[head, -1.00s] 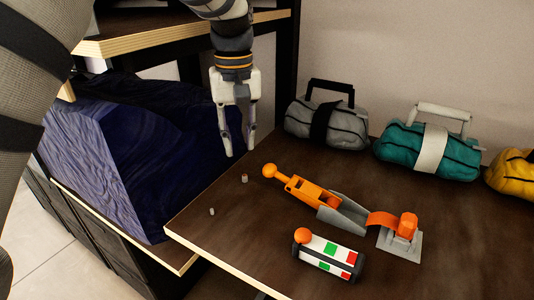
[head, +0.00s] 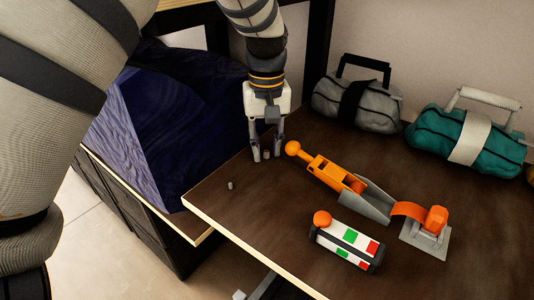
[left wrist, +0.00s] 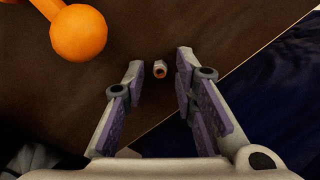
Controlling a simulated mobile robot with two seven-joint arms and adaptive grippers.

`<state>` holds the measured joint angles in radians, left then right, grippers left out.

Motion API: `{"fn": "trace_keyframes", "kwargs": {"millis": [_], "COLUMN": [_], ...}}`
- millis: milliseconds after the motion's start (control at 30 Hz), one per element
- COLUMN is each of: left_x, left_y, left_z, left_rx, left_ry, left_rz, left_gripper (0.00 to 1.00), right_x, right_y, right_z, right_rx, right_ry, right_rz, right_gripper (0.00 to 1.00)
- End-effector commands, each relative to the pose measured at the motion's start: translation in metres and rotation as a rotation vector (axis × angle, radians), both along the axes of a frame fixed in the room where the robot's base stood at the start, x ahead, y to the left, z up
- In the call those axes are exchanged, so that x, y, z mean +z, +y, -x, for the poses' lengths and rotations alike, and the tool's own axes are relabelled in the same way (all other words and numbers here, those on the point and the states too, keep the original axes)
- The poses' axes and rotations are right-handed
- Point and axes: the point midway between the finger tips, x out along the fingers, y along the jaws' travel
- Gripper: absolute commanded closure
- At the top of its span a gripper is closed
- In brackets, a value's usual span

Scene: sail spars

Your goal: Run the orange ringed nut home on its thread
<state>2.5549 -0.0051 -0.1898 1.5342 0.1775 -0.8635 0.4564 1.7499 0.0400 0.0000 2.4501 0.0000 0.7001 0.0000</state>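A small metallic nut with a reddish-orange tint (left wrist: 160,69) sits on the dark brown table (head: 215,210). In the head view the same small piece (head: 266,154) shows between the fingers of my left gripper (head: 267,157). In the left wrist view my left gripper (left wrist: 159,64) is open, with one finger on each side of the nut and a visible gap to each. The nut looks small, and I cannot make out its thread. A second small grey piece (head: 230,185) stands nearer the table's left edge. My right gripper is not in view.
An orange and grey buckle tool with a ball end (head: 330,172) lies right of my gripper. A white striped block with an orange knob (head: 347,245) lies in front. Grey (head: 357,100) and teal (head: 490,145) bags stand behind. Dark blue cloth (head: 185,110) lies left, beyond the table edge.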

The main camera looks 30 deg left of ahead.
Motion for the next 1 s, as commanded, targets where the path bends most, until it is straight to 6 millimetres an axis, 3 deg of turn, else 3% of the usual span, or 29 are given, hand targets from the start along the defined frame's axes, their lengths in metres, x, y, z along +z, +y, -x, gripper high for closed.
{"fn": "trace_keyframes", "kwargs": {"millis": [100,200,233,467,733,1000], "left_x": [0.0,0.0,0.0,0.003,0.04,0.038], "left_y": [0.0,0.0,0.0,0.0,0.0,0.0], "left_z": [0.0,0.0,0.0,0.0,0.0,0.0], "left_rx": [0.0,0.0,0.0,0.0,-0.001,0.0], "left_ry": [0.0,0.0,0.0,-0.001,-0.009,0.002], "left_rz": [0.0,0.0,0.0,0.0,-0.001,-0.001], "left_gripper": [0.76,0.99,1.0,1.0,1.0,1.0], "right_x": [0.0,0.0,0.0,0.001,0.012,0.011], "right_y": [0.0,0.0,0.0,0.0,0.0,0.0], "right_z": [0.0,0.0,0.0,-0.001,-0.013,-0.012], "right_rx": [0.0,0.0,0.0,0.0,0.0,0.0], "right_ry": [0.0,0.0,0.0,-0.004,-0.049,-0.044], "right_rz": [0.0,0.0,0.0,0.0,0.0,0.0], "right_gripper": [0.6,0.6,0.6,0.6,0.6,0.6]}}
